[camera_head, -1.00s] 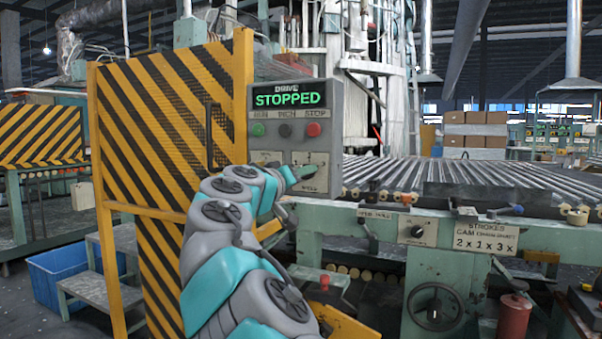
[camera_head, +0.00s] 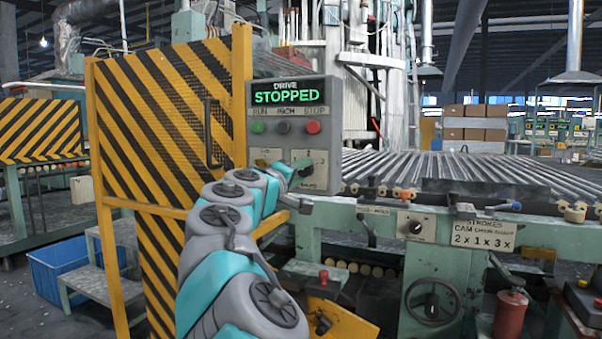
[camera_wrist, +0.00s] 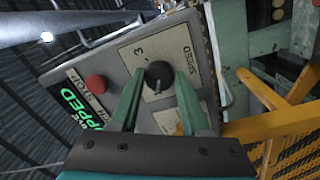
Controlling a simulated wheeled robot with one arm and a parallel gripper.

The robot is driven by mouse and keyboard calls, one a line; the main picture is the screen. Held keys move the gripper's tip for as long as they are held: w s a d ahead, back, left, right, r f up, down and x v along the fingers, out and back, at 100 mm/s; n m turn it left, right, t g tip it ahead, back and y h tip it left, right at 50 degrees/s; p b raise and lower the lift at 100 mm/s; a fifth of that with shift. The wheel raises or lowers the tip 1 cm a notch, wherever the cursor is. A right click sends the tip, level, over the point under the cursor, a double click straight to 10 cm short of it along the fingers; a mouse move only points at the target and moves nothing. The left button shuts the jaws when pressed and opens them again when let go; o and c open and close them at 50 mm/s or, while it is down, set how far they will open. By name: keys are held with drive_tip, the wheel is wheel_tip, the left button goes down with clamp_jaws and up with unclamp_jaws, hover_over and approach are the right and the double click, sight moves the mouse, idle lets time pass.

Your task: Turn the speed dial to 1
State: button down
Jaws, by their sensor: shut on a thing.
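The grey control box (camera_head: 338,148) stands beside the striped yellow panel. Its green display (camera_head: 288,95) reads "DRIVE STOPPED". In the wrist view, the speed dial (camera_wrist: 158,74) is a round black knob with a pale pointer on a cream plate marked "SPEED" (camera_wrist: 188,63), with a "3" visible. My gripper (camera_wrist: 157,78) has one green finger on each side of the knob and is shut on it. The dial's exact setting is hard to read.
A red stop button (camera_head: 313,127), a dark button (camera_head: 284,128) and a green button (camera_head: 257,128) sit above the dial. The striped panel (camera_head: 175,130) is close to my arm's left. A roller conveyor (camera_head: 440,170) lies to the right.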

idle(0.3)
drive_tip(key=shift+c, duration=1.9)
unclamp_jaws()
drive_tip(key=b+v, duration=0.1)
drive_tip(key=v, duration=0.6)
drive_tip(key=shift+s+a, duration=0.2)
drive_tip(key=shift+s, duration=0.15)
